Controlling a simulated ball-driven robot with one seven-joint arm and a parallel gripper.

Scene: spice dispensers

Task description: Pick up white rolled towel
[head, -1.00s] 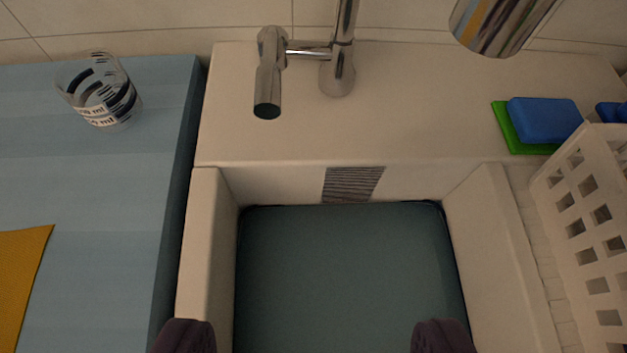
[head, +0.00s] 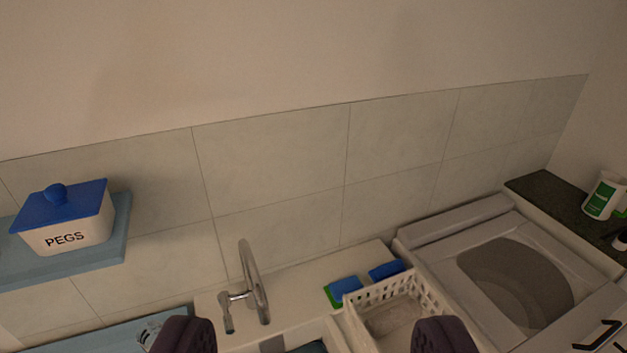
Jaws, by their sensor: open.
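No white rolled towel shows in this view. My gripper (head: 313,336) is open, with its two dark fingertips apart at the bottom edge of the picture. Nothing shows held between the fingers. A white perforated basket (head: 388,309) stands behind and beside the right finger, and that finger hides part of it.
A sink with a chrome tap (head: 252,280) is at the lower middle. Blue sponges (head: 345,286) lie behind the basket. A washing machine (head: 515,275) stands at right, a dark ledge with a white-green bottle (head: 603,196) beyond. A PEGS box (head: 65,220) sits on a blue shelf (head: 75,258).

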